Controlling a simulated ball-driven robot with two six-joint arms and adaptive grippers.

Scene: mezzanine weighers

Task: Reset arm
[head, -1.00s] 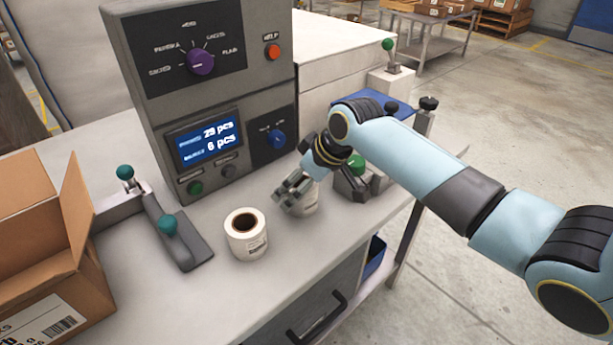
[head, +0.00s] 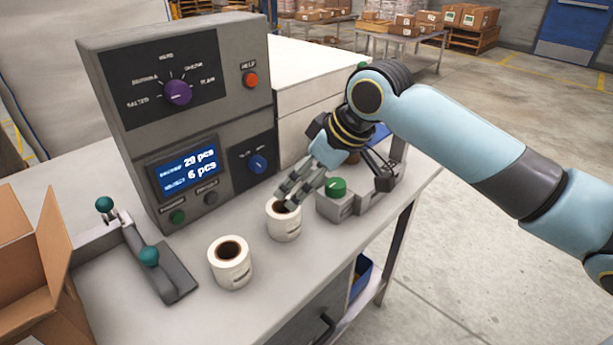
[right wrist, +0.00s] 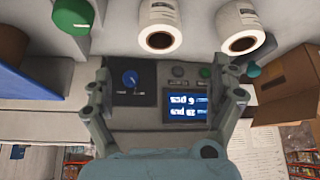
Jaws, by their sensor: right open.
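My right gripper (head: 338,182) comes in from the right in the head view. Its fingers are spread wide with nothing between them. One finger shows in front of the rim of the right white label roll (head: 284,226); whether they touch is unclear. The other finger is over a grey block by the green knob (head: 336,187). In the right wrist view the spread fingers (right wrist: 165,82) frame the grey weigher console, which appears upside down. My left gripper is not in view.
The grey console (head: 222,112) stands at the back with a lit display. A second label roll (head: 230,263) stands on the table (head: 215,315). A lever with teal knobs (head: 150,257) and an open carton (head: 22,262) are at left. Open floor lies to the right.

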